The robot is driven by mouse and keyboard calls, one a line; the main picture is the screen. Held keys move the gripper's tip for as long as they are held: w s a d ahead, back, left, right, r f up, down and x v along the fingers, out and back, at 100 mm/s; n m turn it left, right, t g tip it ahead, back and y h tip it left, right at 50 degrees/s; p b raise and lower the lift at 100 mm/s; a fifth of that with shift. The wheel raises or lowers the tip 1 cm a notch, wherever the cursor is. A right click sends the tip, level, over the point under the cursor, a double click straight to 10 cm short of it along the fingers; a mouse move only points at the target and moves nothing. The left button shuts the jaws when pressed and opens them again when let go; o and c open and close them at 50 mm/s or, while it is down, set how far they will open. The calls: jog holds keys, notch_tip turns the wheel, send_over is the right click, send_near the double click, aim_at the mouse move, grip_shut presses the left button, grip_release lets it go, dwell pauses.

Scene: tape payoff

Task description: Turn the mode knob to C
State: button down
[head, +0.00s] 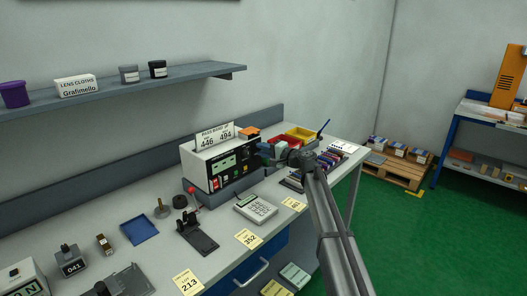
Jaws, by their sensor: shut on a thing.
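The instrument (205,165) is a white and black box with a green display, standing on a grey base on the bench. My gripper (262,156) is at the right end of its front panel, reaching in from the right. It is shut on what appears to be the mode knob. The knob itself is hidden behind the fingers, and its pointer and letters cannot be read. Small red and white controls (218,182) show on the panel, left of my gripper.
A keypad (256,209) and a black tape stand (196,234) sit in front of the instrument. Red and yellow bins (301,134) are behind my gripper. My arm crosses the bench's right part. A red-topped lever (195,194) stands near the instrument's left corner.

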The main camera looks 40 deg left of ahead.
jog(key=shift+n, duration=0.7)
jog(key=c, duration=1)
grip_release()
jog(key=shift+o, duration=0.2)
jog(key=d+r, duration=0.1)
jog(key=d, duration=1.2)
jog(key=shift+w+d+r, duration=0.15)
jog(key=shift+w+d, duration=0.15)
jog(key=shift+d, duration=0.1)
